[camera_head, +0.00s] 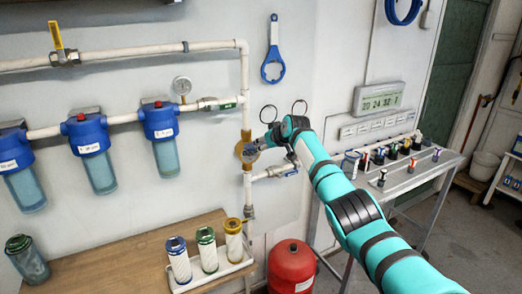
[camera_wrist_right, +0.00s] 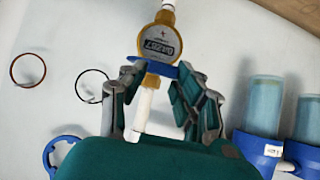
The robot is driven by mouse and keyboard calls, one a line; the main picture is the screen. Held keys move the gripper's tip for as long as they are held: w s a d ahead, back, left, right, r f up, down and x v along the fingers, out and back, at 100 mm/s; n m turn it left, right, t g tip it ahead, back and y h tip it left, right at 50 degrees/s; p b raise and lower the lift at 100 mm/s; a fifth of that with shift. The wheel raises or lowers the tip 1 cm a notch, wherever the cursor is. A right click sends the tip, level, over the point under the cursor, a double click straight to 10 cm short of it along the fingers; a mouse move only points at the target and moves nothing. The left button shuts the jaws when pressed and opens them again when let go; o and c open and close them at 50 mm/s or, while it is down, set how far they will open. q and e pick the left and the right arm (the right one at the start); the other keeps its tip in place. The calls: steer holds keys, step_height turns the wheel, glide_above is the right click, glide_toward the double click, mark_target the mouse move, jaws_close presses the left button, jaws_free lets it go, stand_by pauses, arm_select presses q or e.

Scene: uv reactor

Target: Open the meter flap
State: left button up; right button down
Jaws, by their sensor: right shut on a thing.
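The brass water meter (camera_head: 247,152) sits on the vertical white pipe, partly hidden in the head view by my right gripper (camera_head: 268,143). In the right wrist view the meter (camera_wrist_right: 161,42) shows its round face with a digit window uncovered. A blue flap (camera_wrist_right: 152,68) stands out at the edge of that face, seen nearly edge-on. The fingers of my right gripper (camera_wrist_right: 153,84) lie on either side of the flap and are shut on it. My left gripper is in neither view.
Blue filter housings (camera_head: 90,135) hang on pipes to the left. A wooden bench (camera_head: 110,262) with filter cartridges (camera_head: 206,250) is below left. A blue wrench (camera_head: 273,62) hangs above. A red tank (camera_head: 291,268) stands below, and a side table (camera_head: 410,175) with small items is right.

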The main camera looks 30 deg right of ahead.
steer(key=shift+w+r, duration=0.2)
steer(key=shift+r, duration=0.55)
steer(key=shift+w+r+p, duration=0.2)
steer(key=shift+r+p, duration=0.05)
steer(key=shift+p, duration=0.05)
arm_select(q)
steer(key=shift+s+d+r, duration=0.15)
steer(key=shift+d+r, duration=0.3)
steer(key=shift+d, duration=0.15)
arm_select(e)
steer(key=shift+w+r, duration=0.1)
